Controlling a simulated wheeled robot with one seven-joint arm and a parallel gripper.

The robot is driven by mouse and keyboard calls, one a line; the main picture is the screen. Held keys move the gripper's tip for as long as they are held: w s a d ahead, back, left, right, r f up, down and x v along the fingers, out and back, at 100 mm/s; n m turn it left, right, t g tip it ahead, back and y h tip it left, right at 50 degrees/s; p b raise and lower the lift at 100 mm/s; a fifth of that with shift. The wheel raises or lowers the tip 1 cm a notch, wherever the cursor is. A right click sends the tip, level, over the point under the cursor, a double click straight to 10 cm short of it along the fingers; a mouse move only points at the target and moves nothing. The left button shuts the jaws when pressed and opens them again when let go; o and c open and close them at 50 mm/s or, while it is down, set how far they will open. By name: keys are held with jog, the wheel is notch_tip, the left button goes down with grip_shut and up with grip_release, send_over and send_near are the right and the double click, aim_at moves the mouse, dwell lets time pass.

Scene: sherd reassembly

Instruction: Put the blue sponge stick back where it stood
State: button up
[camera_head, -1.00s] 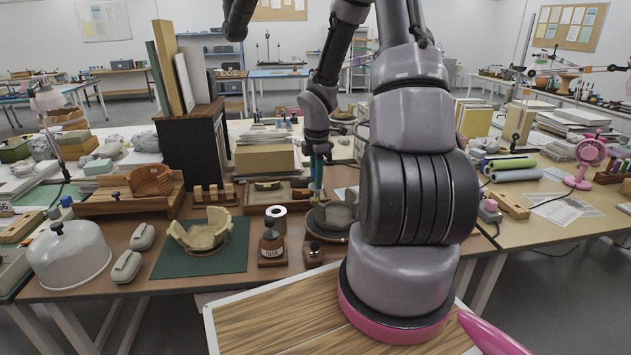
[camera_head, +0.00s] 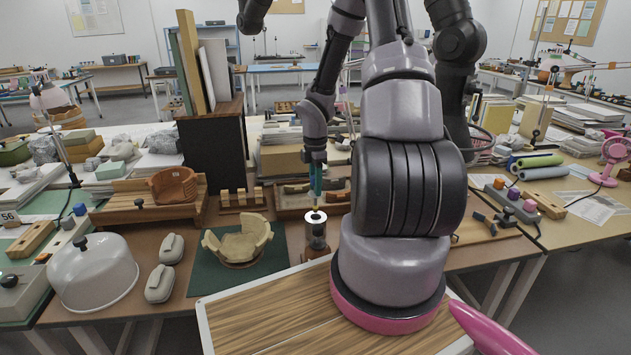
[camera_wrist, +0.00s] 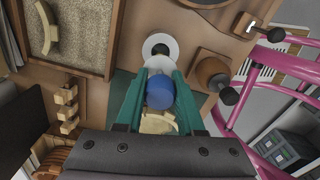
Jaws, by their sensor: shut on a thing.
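My gripper (camera_wrist: 160,95) has teal fingers shut on the blue sponge stick (camera_wrist: 160,91), whose round blue end faces the wrist camera. In the head view my gripper (camera_head: 316,190) points down just behind and above a white roll with a dark centre (camera_head: 316,217). The roll also shows in the wrist view (camera_wrist: 148,46), just beyond the fingertips. A second pale disc (camera_wrist: 160,65) lies partly behind the fingers. The stick's lower end is hidden in the wrist view, and I cannot tell whether it touches anything.
A tan sherd bowl (camera_head: 240,243) sits on a green mat (camera_head: 205,277) to the left. A sherd tray (camera_wrist: 88,60) and wooden rack (camera_head: 240,197) lie behind.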

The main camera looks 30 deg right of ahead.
aim_at(316, 205)
jog(key=shift+f, duration=3.8)
jog(key=shift+f, duration=0.3)
jog(key=o, duration=1.1)
jog(key=shift+c, duration=0.2)
jog(key=shift+r, duration=0.15)
notch_tip(316, 205, up, 11)
jog(key=shift+f, duration=0.2)
jog(key=shift+s, duration=0.1)
